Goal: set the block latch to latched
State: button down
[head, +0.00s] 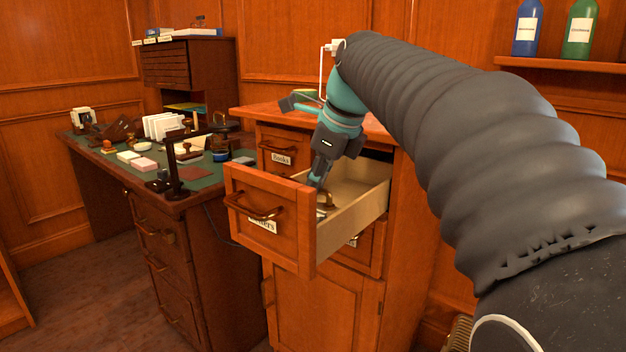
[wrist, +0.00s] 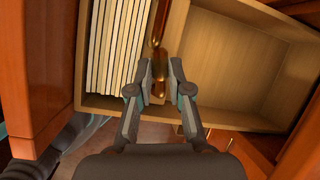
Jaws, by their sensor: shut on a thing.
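A wooden drawer (head: 270,215) stands pulled open from the cabinet, and its pale inner walls show in the wrist view (wrist: 235,115). My gripper (head: 317,182) reaches down into it from above. In the wrist view my gripper (wrist: 158,80) has its fingertips close together on a small brass piece (wrist: 158,88), which I take to be the block latch. The fingers hide part of it, so I cannot tell its setting. A brass part (wrist: 160,22) runs above it beside a row of upright cream cards (wrist: 108,45).
The right part of the drawer is empty. The cabinet top (head: 375,130) is behind my gripper. A desk (head: 105,165) with stamps, papers and a dark stand is at left. Bottles (head: 578,30) stand on a shelf at upper right.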

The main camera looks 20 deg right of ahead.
jog(key=shift+r+n+p, duration=0.1)
jog(key=shift+n+p, duration=0.2)
jog(key=shift+p, duration=0.05)
jog(key=shift+s+a+n+g+y+p, duration=0.15)
jog(key=shift+n+g+y+p, duration=0.1)
jog(key=shift+n+p, duration=0.2)
jog(key=shift+s+d+n+g+y+p, duration=0.15)
jog(key=shift+n+y+p, duration=0.15)
jog(key=shift+n, duration=0.25)
jog(key=n, duration=0.1)
jog(key=n+g, duration=0.1)
jog(key=n, duration=0.1)
jog(key=n+y+p, duration=0.1)
jog(key=shift+s+a+n+g, duration=0.15)
jog(key=shift+s+n+g, duration=0.15)
jog(key=shift+s, duration=0.05)
jog(key=n, duration=0.1)
jog(key=n+g, duration=0.1)
jog(key=n, duration=0.1)
jog(key=shift+s+n, duration=0.3)
jog(key=shift+s, duration=0.05)
jog(key=shift+s+d+n+g, duration=0.2)
jog(key=shift+n+g, duration=0.3)
jog(key=shift+n, duration=0.5)
jog(key=shift+s+d+n+g, duration=0.15)
jog(key=shift+n+g, duration=0.35)
jog(key=shift+n, duration=0.5)
jog(key=c, duration=1.1)
grip_release()
